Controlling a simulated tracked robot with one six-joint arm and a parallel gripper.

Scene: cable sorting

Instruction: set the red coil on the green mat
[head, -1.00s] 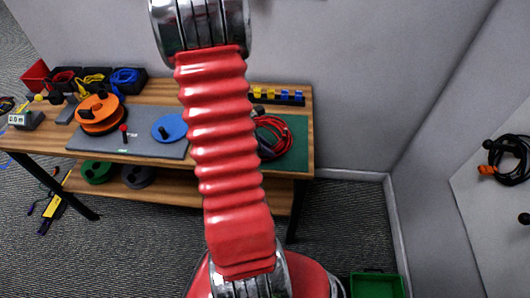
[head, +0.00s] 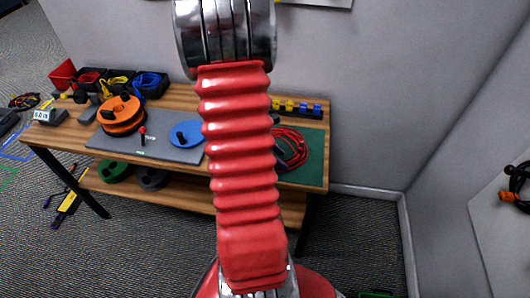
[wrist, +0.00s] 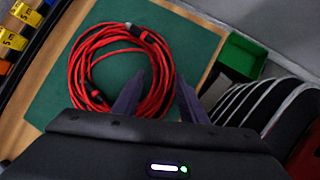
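The red coil (wrist: 82,62) lies on the green mat (wrist: 190,47) in the wrist view, a loose ring of several red turns with dark ties. In the head view the coil (head: 293,150) shows on the mat (head: 314,158) at the right end of the bench, partly hidden behind my arm. My gripper (wrist: 160,88) is over the coil's right side in the wrist view. Its two dark fingers are apart, with the right edge of the ring showing between them. I cannot tell whether they touch the cable. My arm hides most of the gripper in the head view.
A row of yellow and blue blocks (head: 297,107) stands behind the mat. An orange reel (head: 121,112) and a blue disc (head: 187,133) sit on the grey panel left of my arm. A green bin (wrist: 243,53) stands beyond the mat's edge in the wrist view.

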